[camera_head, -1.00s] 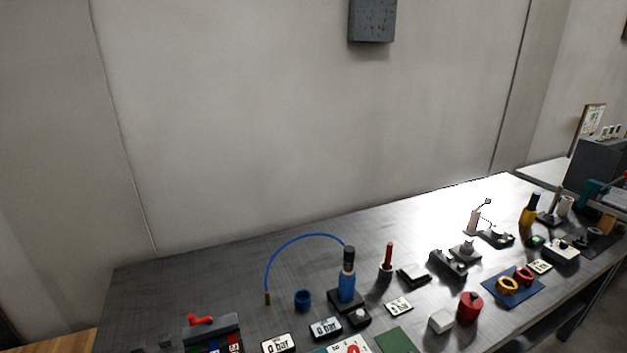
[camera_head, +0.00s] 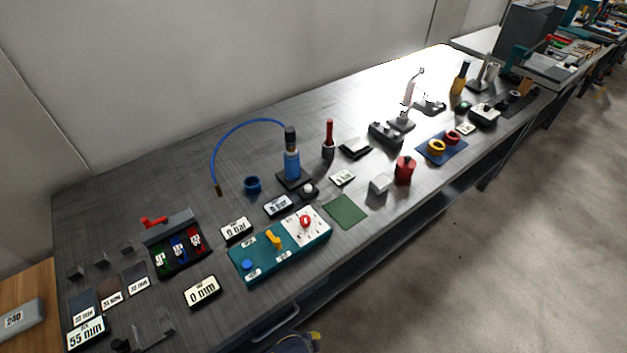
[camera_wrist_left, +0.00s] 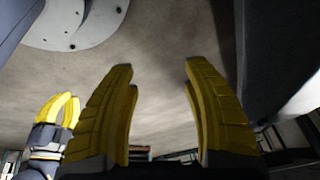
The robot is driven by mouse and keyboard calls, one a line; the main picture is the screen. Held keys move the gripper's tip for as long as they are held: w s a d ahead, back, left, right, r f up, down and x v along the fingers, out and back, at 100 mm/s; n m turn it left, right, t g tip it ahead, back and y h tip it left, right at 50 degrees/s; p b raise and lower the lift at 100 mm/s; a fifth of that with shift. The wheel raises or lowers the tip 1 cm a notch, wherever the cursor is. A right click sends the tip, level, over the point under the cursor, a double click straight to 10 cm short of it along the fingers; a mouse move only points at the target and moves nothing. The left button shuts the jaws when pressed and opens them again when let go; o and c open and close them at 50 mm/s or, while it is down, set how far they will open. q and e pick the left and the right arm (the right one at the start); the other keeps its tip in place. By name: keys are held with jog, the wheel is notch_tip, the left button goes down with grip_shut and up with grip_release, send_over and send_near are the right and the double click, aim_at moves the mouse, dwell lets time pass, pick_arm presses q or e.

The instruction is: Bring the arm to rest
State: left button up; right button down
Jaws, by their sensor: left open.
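My left gripper (camera_wrist_left: 158,66) fills the left wrist view, its two yellow fingers spread apart with nothing between them. Beyond the fingertips is bare grey-brown floor. A second yellow-fingered gripper (camera_wrist_left: 57,110), which I take for my right one, shows at the left of that view; how far its fingers are apart is unclear. In the head view a small yellow and dark part (camera_head: 300,343) of mine shows at the bottom edge, below the front of the bench. I cannot tell which arm it belongs to.
A long grey bench (camera_head: 110,205) carries a teal control panel (camera_head: 290,262), a blue bottle (camera_head: 291,165) with a hose, a red cylinder (camera_head: 404,170) and a blue mat (camera_head: 457,154) with rings. A wooden surface (camera_head: 35,280) is at far left. Open floor (camera_head: 520,250) lies right of the bench.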

pick_arm(q)
jog(key=s+a+f+n+y, duration=0.1)
jog(key=s+a+f+n, duration=0.35)
jog(key=a, duration=0.45)
jog(key=s+a+f+n+y, duration=0.1)
jog(key=s+a+f+n, duration=0.2)
jog(key=s+a+f, duration=0.4)
jog(key=s+a+f+n+y, duration=0.1)
jog(key=s+a+n, duration=0.4)
jog(key=s+a, duration=0.6)
jog(key=s+f, duration=0.1)
jog(key=s, duration=0.1)
jog(key=shift+s+a+f+g+y, duration=0.15)
jog(key=shift+s+a+g+y, duration=0.15)
jog(key=shift+s+y, duration=0.1)
pick_arm(e)
jog(key=shift+w+a, duration=0.1)
jog(key=shift+w, duration=0.25)
